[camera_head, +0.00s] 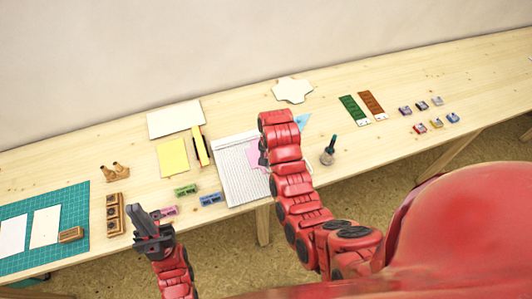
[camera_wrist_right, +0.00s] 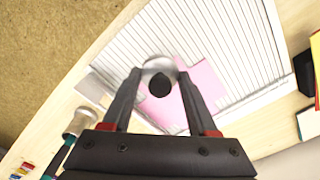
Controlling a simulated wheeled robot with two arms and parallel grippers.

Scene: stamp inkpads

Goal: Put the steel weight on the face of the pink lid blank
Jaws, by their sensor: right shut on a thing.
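The pink lid blank (camera_head: 253,153) lies on the white ribbed board, partly hidden by my right arm in the head view. In the right wrist view, the pink blank (camera_wrist_right: 201,88) lies flat below my right gripper (camera_wrist_right: 160,78). That gripper is shut on the steel weight (camera_wrist_right: 160,65), a round silvery piece with a black knob. The weight overlaps the edge of the pink blank in this view; I cannot tell whether it touches it. The head view hides the weight. My left gripper (camera_head: 152,229) is near the table's front edge, apart from the blank; its finger gap is unclear.
The ribbed board (camera_head: 232,187) also shows in the right wrist view (camera_wrist_right: 229,36). A dark-handled bottle or brush (camera_head: 328,152) stands to its right. Stamp blocks (camera_head: 185,190) and a yellow sheet (camera_head: 173,157) lie left. Several small inkpads (camera_head: 420,128) sit far right, with bare table around.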

